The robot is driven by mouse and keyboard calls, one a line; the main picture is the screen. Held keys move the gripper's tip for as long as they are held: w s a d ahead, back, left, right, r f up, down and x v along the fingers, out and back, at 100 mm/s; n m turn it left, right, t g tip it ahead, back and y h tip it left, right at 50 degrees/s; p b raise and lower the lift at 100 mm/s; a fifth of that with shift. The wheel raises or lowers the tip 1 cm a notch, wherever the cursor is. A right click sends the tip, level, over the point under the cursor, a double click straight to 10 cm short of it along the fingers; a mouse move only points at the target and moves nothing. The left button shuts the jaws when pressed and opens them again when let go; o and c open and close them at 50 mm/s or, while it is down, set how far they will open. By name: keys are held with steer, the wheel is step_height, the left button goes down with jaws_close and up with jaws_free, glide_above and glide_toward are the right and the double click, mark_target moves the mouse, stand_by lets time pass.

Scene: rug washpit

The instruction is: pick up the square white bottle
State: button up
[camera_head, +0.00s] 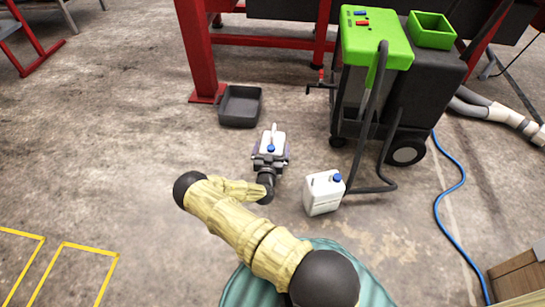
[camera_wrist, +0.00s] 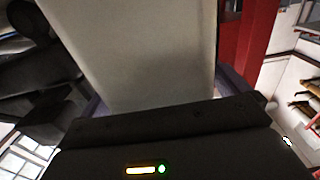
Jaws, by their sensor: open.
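My gripper (camera_head: 271,157) is open, with one finger on each side of this bottle. In the wrist view the bottle's pale flat face (camera_wrist: 140,50) fills the space in front of my gripper (camera_wrist: 165,95). I cannot tell whether the fingers touch it. A second boxy white bottle (camera_head: 322,195) with a blue cap stands nearer, to the right of my arm, apart from the gripper.
A dark grey tray (camera_head: 240,106) lies behind and left of the gripper, by a red post (camera_head: 197,45). A green-topped wheeled machine (camera_head: 377,40) with a black hose stands at right. A blue hose (camera_head: 449,205) runs along the right floor. The left floor is mostly clear.

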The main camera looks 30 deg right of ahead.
stand_by(0.4)
steer(key=c, duration=1.8)
steer(key=shift+r, duration=0.15)
steer(key=shift+c, duration=0.6)
steer(key=shift+r, duration=0.1)
step_height(320, 180, up, 10)
steer(key=p, duration=0.7)
